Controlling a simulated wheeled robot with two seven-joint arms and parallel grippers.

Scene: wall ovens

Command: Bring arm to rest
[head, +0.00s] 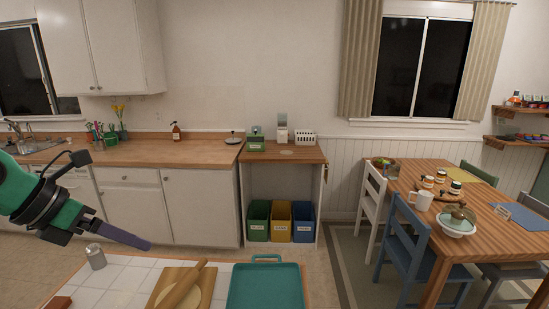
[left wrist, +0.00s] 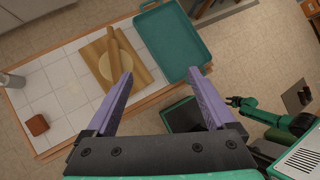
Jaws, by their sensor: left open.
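My left gripper (head: 146,244) comes in from the left in the head view, above the white tiled counter. In the left wrist view its two purple fingers (left wrist: 160,73) stand wide apart with nothing between them. Beyond them in that view lie the counter and the floor. My right arm (left wrist: 268,117), green and black, shows at the right of the left wrist view. Its gripper end (left wrist: 236,102) is small and dark, and I cannot make out its fingers. The right gripper is not seen in the head view.
The tiled counter (head: 118,282) holds a metal shaker (head: 96,257), a rolling pin (head: 184,287) on a wooden board (head: 158,290), a teal tray (head: 264,260) and a brown block (left wrist: 37,124). A dining table (head: 405,180) with chairs stands right. Floor beyond the counter is open.

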